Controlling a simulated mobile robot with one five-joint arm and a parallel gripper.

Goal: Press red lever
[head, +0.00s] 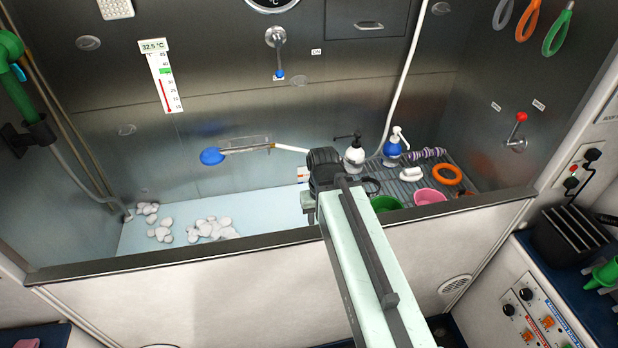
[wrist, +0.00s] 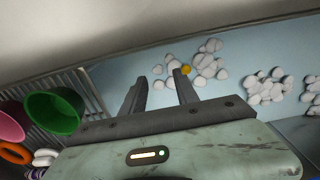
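The red lever (head: 521,117) is a short metal stem with a red ball knob on the right wall of the tub, tilted up from its round mount. Two small labels flank it, too small to read. It is not in the wrist view. My gripper (wrist: 160,82) points down into the tub, its two dark fingers apart with nothing held between them. In the head view my arm reaches over the tub's front rim, left of and well apart from the red lever; the fingertips are not clear there.
Below the lever, a ribbed shelf (head: 455,178) holds pump bottles (head: 392,147), an orange ring (head: 447,175), a pink bowl (head: 429,197) and a green bowl (head: 386,203). White stones (head: 210,229) lie on the tub floor. A blue-tipped lever (head: 280,72) is on the back wall.

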